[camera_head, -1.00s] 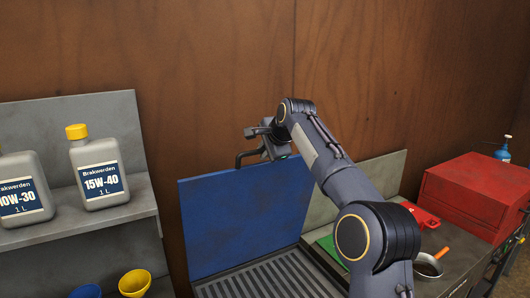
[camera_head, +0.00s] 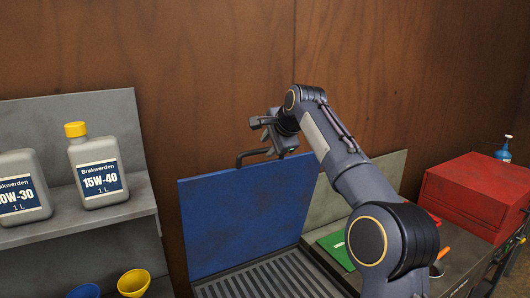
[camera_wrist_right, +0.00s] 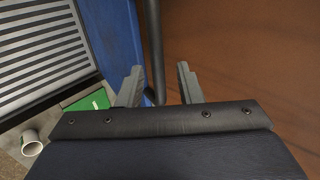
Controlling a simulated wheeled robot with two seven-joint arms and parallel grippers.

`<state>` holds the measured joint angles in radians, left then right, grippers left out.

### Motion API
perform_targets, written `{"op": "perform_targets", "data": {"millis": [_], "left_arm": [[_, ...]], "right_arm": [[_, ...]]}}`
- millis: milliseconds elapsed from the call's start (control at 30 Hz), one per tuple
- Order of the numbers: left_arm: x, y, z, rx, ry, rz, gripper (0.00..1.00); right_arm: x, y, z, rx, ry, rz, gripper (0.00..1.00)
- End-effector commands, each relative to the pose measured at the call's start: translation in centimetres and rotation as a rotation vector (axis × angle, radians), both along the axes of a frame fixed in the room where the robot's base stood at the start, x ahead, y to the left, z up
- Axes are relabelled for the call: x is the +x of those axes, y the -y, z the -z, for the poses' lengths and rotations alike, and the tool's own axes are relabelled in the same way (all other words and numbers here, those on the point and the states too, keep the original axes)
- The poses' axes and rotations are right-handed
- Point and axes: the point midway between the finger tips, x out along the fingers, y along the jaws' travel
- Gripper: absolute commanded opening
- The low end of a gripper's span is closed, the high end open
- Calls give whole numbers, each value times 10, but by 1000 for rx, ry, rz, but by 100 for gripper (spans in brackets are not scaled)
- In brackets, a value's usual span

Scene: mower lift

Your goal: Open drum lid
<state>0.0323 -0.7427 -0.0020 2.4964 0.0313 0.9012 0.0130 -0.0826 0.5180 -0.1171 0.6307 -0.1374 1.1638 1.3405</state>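The blue lid (camera_head: 240,220) stands upright, swung up at the back of a grey slatted grate (camera_head: 265,280). Its dark bar handle (camera_head: 243,156) sticks up from the top edge. My right gripper (camera_head: 261,124) is just above and behind the handle, near the wood wall. In the right wrist view the two fingers (camera_wrist_right: 160,78) are spread apart, with the handle bar (camera_wrist_right: 154,45) showing in the gap between them. I see no grip on it. The lid's blue face (camera_wrist_right: 118,35) is at the left there. My left gripper is out of view.
A grey shelf (camera_head: 70,222) at left holds oil bottles (camera_head: 98,172), with yellow (camera_head: 133,283) and blue funnels below. A red toolbox (camera_head: 475,190) and a green item (camera_head: 338,245) are at right. A brown wall (camera_head: 200,60) stands close behind.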

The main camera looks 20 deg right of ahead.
Motion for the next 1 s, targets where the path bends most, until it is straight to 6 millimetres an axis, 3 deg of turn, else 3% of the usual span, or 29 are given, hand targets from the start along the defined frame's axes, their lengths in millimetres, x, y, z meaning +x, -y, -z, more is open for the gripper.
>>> {"op": "perform_targets", "data": {"millis": [300, 833, 933, 1000], "left_arm": [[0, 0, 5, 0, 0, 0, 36], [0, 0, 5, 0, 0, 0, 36], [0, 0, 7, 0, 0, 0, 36], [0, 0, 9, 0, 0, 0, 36]], "right_arm": [[-26, 1, -24, 1, 0, -1, 33], [-29, 2, -24, -3, -1, -7, 33], [-43, 5, -18, -27, -10, -46, 33], [-63, 7, -10, -60, -22, -101, 33]]}}
